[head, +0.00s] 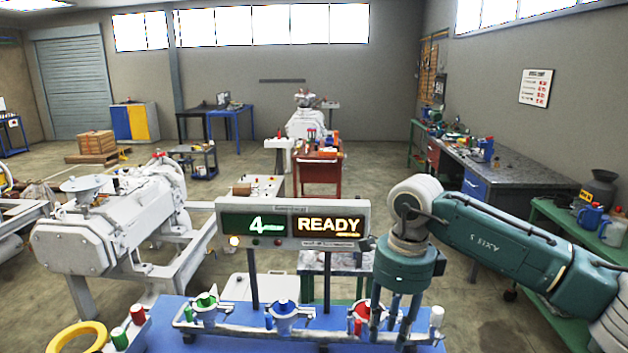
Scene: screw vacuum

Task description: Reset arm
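My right arm comes in from the right, teal with a white elbow joint. My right gripper (391,322) points down over the right part of the blue bench (240,335). Its two fingers are apart, and I see nothing held between them. Just left of it is a funnel with a red knob (360,318), partly hidden by the near finger. A funnel with a blue knob (284,310) and one with a green knob (205,303) stand further left in the same rack. My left gripper is not in view.
A display panel (293,224) reading "4" and "READY" stands on posts behind the rack. A yellow ring (77,337) and red and green pegs are at the bench's left. A large white machine (120,222) stands at left, a workbench (500,168) at right.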

